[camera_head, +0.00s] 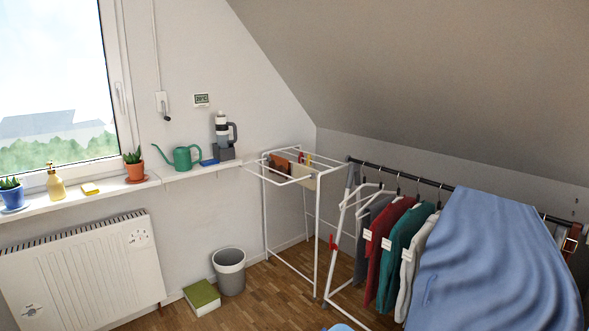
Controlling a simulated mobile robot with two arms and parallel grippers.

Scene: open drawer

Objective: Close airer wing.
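The white wire airer (318,232) stands in the far corner, beside the end of the window shelf. Its top rods spread out roughly level, and the rods at its left side (262,169) reach toward the shelf. I cannot clearly tell the wing from the fixed top. Small orange-brown and cream cloths (281,164) hang on the top rods. A red part (333,243) shows on white framing between the airer and the clothes rack; which one it belongs to is unclear. Neither of my grippers is in view.
A clothes rack (415,178) with several garments and a blue cloth (490,265) crowds the airer's right. A grey bin (229,272) and green box (202,298) stand on the floor at left. A radiator (85,270) lines the wall. The sloped ceiling is low at right.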

